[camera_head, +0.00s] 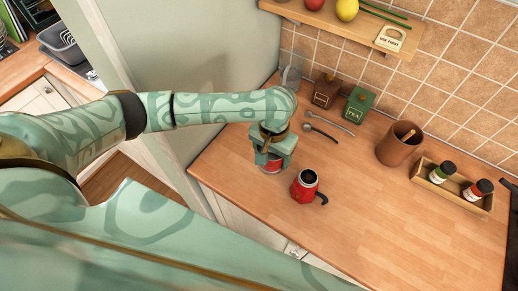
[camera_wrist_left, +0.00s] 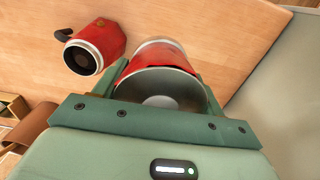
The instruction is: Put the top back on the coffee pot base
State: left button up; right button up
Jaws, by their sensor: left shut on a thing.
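One red coffee pot part (camera_head: 305,187) with a black handle stands upright on the wooden counter, its dark opening facing up. It also shows at the upper left of the left wrist view (camera_wrist_left: 98,43). My left gripper (camera_head: 270,157) is shut on a second red coffee pot part (camera_head: 270,165), a little left of and behind the first. In the left wrist view this held part (camera_wrist_left: 160,90) has a grey, hollow opening and no visible handle. I cannot tell whether it touches the counter. My right gripper is out of view.
Behind are a spoon (camera_head: 320,132), a brown canister (camera_head: 326,91) and a green tea canister (camera_head: 360,105). A brown pot (camera_head: 400,144) and a wooden spice box (camera_head: 451,190) stand to the right. The counter's front right is clear.

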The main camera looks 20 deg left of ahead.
pick_arm(q)
jog(key=s+d+r+p, duration=0.1)
jog(key=s+d+r, duration=0.2)
jog(key=d, duration=0.4)
jog(key=shift+d+p, duration=0.25)
jog(key=shift+p, duration=0.05)
jog(key=shift+w+r, duration=0.1)
